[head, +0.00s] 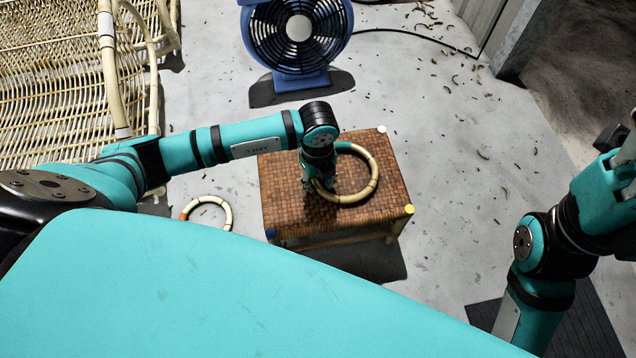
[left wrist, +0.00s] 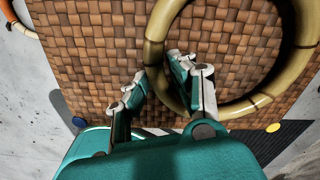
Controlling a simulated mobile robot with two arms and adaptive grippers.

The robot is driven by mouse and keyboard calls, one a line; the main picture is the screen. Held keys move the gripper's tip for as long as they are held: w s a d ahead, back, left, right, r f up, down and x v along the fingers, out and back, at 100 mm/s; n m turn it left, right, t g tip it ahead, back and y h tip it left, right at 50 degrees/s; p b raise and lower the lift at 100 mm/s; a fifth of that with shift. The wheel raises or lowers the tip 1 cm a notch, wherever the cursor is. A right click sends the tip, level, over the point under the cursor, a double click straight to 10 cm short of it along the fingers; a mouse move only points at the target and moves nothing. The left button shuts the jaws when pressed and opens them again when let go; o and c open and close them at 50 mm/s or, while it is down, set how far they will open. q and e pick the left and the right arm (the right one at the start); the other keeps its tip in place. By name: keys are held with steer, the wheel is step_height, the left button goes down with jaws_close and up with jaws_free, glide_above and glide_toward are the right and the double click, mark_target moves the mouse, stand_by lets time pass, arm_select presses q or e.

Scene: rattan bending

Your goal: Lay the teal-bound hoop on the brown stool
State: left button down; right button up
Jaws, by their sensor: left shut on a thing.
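The pale cane hoop (head: 374,178) is over the woven top of the brown stool (head: 281,182), roughly level and mostly right of my left gripper. A teal patch shows at its far side in the head view; I cannot tell if it is binding or part of the gripper. My left gripper (head: 311,184) points down and is shut on the hoop's left side. In the left wrist view the fingers (left wrist: 160,85) sit on either side of the rim (left wrist: 158,35). I cannot tell whether the hoop touches the stool.
Another cane hoop (head: 226,209) with an orange part lies on the floor left of the stool. A blue fan (head: 299,77) stands behind, a rattan frame (head: 50,90) at upper left. Coloured dots, including yellow (head: 409,209), mark the stool's corners. Floor to its right is mostly clear.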

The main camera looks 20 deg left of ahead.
arm_select(q)
steer(key=shift+r, duration=0.1)
steer(key=shift+f, duration=0.2)
steer(key=c, duration=1.1)
jaws_free()
steer(key=shift+r, duration=0.15)
